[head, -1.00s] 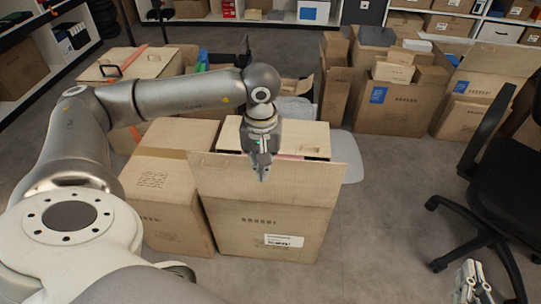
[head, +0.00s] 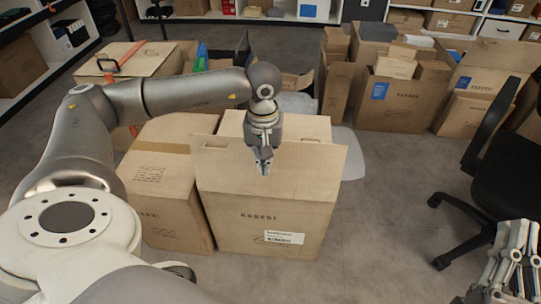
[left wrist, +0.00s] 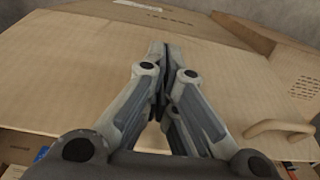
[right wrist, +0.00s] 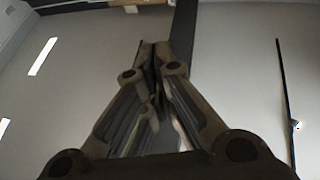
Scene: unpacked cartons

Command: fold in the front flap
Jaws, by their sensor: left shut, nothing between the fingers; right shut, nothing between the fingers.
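The front flap (head: 215,172) of the central carton (head: 262,225) stands raised and tilted along the carton's front edge, with hand holes near its upper edge. My left gripper (head: 264,170) is shut and empty, in front of the flap's outer face near its middle. In the left wrist view the flap (left wrist: 70,85) spreads behind the closed fingers (left wrist: 160,50); whether they touch it I cannot tell. The flap hides the carton's inside. My right gripper (head: 518,258) is shut and empty at the lower right, away from the carton.
A closed carton (head: 165,195) stands against the left side of the central carton. An office chair (head: 500,170) is at the right. Several open cartons (head: 400,105) stand behind. The floor (head: 385,215) between carton and chair is clear.

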